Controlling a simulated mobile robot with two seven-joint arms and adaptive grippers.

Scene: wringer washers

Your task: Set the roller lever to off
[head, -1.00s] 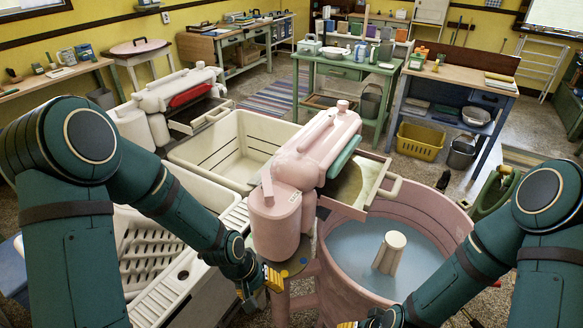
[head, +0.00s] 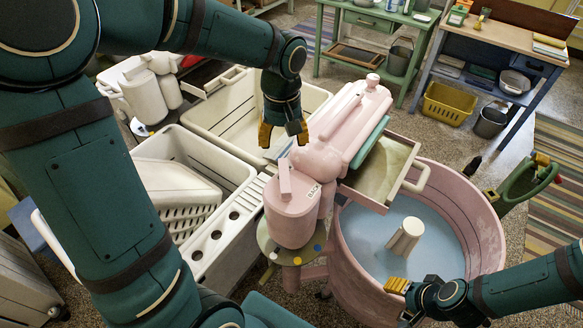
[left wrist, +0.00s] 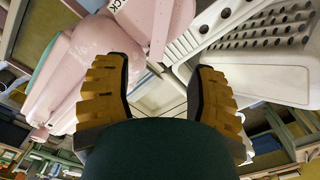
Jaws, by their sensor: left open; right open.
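The pink wringer (head: 345,125) stands between the pale twin tubs and a round pink washer tub. The roller lever (head: 285,178), a short pink flat bar, stands up from the top of the wringer's gear housing (head: 290,215), tilted slightly left. A label (head: 313,191) reading "BACK" is on the housing beside it. My left gripper (head: 282,138) is open and empty, pointing down above and beyond the lever, left of the rollers. In the left wrist view its open fingers (left wrist: 158,85) have pink wringer housing at upper left. My right gripper (head: 401,300) is open and empty by the washer tub's front rim.
The pale twin tubs (head: 215,155) lie to the left, with a ribbed board in the nearer one. A disc (head: 292,252) with coloured dots is under the gear housing. The pink washer tub (head: 480,215) holds water and an agitator (head: 405,237). A drain tray (head: 376,178) sticks out right.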

